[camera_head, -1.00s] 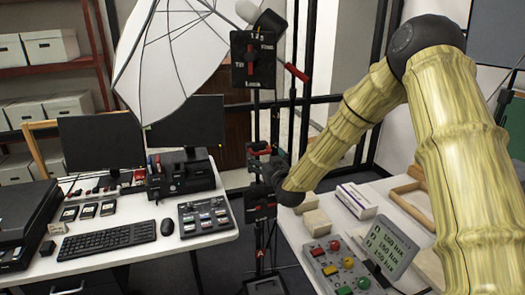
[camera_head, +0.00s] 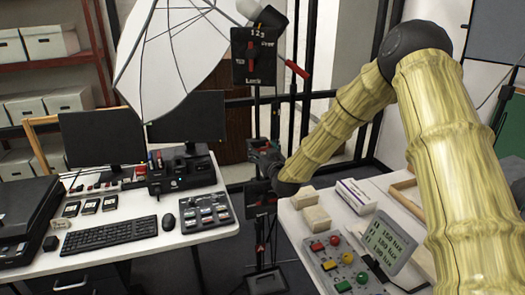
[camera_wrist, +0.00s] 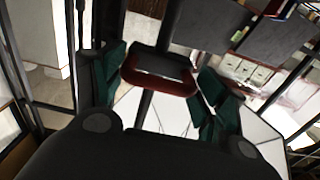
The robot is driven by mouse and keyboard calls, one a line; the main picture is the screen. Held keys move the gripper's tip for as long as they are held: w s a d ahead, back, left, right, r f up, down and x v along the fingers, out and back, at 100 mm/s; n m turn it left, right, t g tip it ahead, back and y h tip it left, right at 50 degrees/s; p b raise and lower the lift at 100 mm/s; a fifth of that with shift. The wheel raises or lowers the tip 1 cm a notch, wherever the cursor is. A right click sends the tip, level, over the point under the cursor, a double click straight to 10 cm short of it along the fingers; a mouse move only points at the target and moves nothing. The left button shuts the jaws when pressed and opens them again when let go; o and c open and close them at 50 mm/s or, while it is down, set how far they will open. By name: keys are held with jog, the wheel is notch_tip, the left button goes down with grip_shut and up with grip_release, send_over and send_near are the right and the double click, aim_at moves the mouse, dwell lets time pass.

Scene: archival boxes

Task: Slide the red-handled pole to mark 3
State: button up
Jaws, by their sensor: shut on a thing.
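The dark pole of the stand (camera_head: 257,115) rises in the head view between the two desks. A panel (camera_head: 254,55) at its top bears the marks 1, 2 and 3 and the word Lock. My gripper (camera_head: 263,155) is at the pole, below this panel. In the wrist view its green-padded fingers (camera_wrist: 158,88) stand on either side of a dark part with a red rim (camera_wrist: 160,82), which looks like the pole's handle. My gripper is shut on it. The exact finger contact is hard to see, and the hand hides most of the handle in the head view.
A red lever (camera_head: 296,68) sticks out beside the upper panel. A white umbrella (camera_head: 185,55) hangs at left. The left desk (camera_head: 140,238) holds monitors and a keyboard (camera_head: 110,235). The right table (camera_head: 298,232) holds blocks, a button box (camera_head: 340,262) and a lux display (camera_head: 388,243).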

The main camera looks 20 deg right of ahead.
notch_tip(320, 180, up, 13)
jog(key=shift+w+f, duration=0.1)
jog(key=shift+f, duration=0.05)
jog(key=shift+c, duration=0.5)
jog(key=o, duration=1.4)
jog(key=shift+d, duration=0.1)
jog(key=shift+o, duration=0.7)
jog(key=shift+d+f, duration=0.1)
jog(key=shift+f, duration=0.1)
jog(key=s, duration=1.2)
jog(key=shift+f, duration=0.15)
jog(key=shift+d, duration=0.1)
jog(key=shift+s, duration=0.1)
